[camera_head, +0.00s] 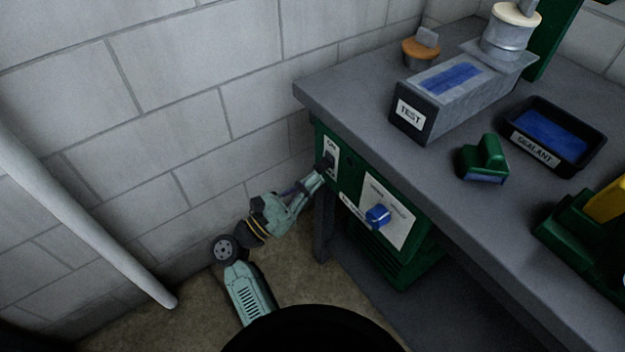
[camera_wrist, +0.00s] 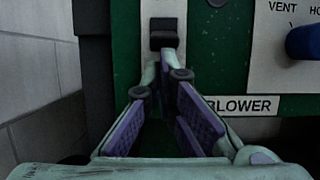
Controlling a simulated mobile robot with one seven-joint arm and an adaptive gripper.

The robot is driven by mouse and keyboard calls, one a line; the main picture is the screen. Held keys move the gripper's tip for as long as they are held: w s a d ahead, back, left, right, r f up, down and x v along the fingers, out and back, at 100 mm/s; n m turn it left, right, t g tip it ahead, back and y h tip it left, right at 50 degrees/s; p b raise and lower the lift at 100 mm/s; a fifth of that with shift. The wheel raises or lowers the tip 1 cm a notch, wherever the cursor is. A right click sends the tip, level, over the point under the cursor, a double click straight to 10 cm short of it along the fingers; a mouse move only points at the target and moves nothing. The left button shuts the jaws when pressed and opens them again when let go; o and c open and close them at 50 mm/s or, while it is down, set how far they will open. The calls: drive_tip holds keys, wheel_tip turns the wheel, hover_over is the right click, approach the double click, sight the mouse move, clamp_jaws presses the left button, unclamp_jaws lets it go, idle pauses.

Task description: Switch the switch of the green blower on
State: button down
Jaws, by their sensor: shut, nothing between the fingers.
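The green blower (camera_head: 390,257) is mounted under the grey workbench. In the wrist view the fingertips (camera_wrist: 165,62) lie just below the rocker. I cannot tell whether they touch it. A BLOWER label (camera_wrist: 242,105) is to the right of the fingers.
A blue knob (camera_head: 378,215) on a white vent panel sits right of the switch. The workbench (camera_head: 345,95) overhangs the blower and holds a TEST duct (camera_head: 437,100), a SEALANT tray (camera_head: 532,150) and a green block (camera_head: 484,160). A block wall (camera_head: 165,85) is close on the left.

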drive_tip(key=r+g+y, duration=0.1)
drive_tip(key=y, duration=0.1)
drive_tip(key=s+a+r+g+y+p, duration=0.1)
drive_tip(key=shift+a+r+g+y+p, duration=0.1)
drive_tip(key=shift+r+g+y+p, duration=0.2)
drive_tip(key=shift+y, duration=0.1)
drive_tip(key=shift+a, duration=0.1)
idle(0.5)
